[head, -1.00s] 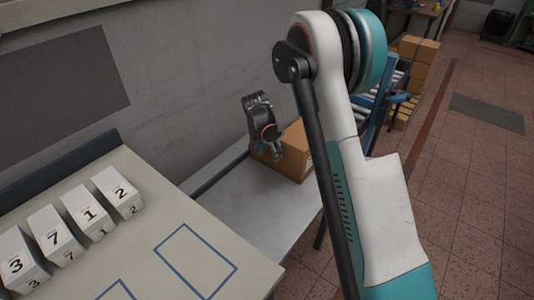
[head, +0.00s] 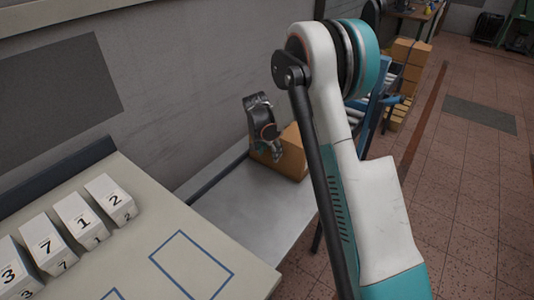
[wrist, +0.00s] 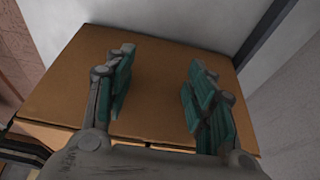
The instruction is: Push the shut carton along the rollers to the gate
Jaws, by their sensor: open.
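The shut brown carton (head: 291,152) sits at the far end of the pale metal table, partly hidden behind my arm and gripper in the head view. In the wrist view the carton's flat closed top (wrist: 155,75) fills the middle. My gripper (head: 274,157) is at the carton's near left side in the head view. In the wrist view my gripper (wrist: 160,85) is open, its two teal-padded fingers apart over the carton with nothing between them. I cannot tell whether the fingers touch it. The blue-framed roller conveyor (head: 372,105) lies beyond the carton, mostly hidden by my arm. I cannot make out the gate.
A bench (head: 130,262) at the front left holds several white numbered blocks (head: 75,220) and blue outlined rectangles. The metal table (head: 235,205) is bare before the carton. The wall runs along the left. Stacked cartons (head: 409,55) stand beyond the conveyor.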

